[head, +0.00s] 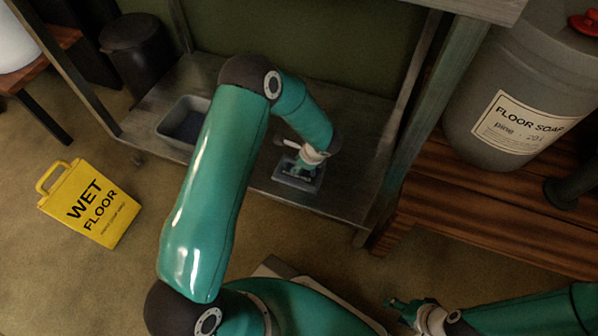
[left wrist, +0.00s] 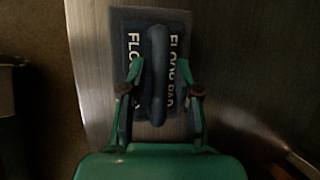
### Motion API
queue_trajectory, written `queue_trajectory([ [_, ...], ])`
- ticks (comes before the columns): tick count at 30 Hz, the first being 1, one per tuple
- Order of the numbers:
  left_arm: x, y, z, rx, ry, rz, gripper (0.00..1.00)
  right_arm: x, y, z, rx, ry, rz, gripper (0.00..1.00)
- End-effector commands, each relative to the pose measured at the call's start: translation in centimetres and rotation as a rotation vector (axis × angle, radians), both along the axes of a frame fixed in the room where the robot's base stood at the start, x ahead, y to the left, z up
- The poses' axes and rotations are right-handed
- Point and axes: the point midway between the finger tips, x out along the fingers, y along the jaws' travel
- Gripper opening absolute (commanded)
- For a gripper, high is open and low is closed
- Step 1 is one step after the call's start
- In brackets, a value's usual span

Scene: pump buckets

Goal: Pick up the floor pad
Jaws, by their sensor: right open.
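The floor pad (head: 312,184) is a dark flat block on the low shelf of the bench in the head view. In the left wrist view the dark blue pad (left wrist: 128,28) carries white FLOOR PAD lettering on both sides of a raised lengthwise handle (left wrist: 158,50). My left gripper (head: 301,166) is down at the pad. Its two fingers (left wrist: 158,72) stand one on each side of the handle, with a gap on both sides. My right gripper (head: 410,309) is open and empty at the bottom right, well away from the pad.
A grey bin (head: 180,139) sits left on the same shelf (head: 345,180). Bench posts frame the shelf. A large floor soap container (head: 505,85) stands on a wooden pallet (head: 485,205) at right.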

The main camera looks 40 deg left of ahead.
Motion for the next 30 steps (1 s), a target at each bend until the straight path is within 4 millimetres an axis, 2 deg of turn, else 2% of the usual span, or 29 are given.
queue_trajectory([
  [1, 0.0, 0.0, 0.0, 0.000, 0.000, 0.000, 0.19, 0.0, 0.0, 0.0, 0.000, 0.000, 0.000, 0.48],
  [4, 0.0, 0.0, 0.0, 0.000, 0.000, 0.000, 0.02, 0.0, 0.0, 0.0, 0.000, 0.000, 0.000, 0.48],
  [5, 0.0, 0.0, 0.0, 0.000, 0.000, 0.000, 0.00, 0.0, 0.0, 0.0, 0.000, 0.000, 0.000, 0.48],
  [20, 0.0, 0.0, 0.3, 0.000, -0.001, 0.001, 0.00, 0.0, 0.0, 0.1, 0.000, 0.000, 0.000, 0.48],
  [23, 0.0, 0.0, 1.2, 0.000, -0.002, 0.001, 0.00, 0.0, 0.0, 0.6, 0.000, 0.000, 0.000, 0.48],
  [30, 0.0, 0.0, 5.6, 0.001, -0.004, 0.002, 0.00, 0.0, 0.0, 2.8, 0.000, 0.000, 0.000, 0.48],
])
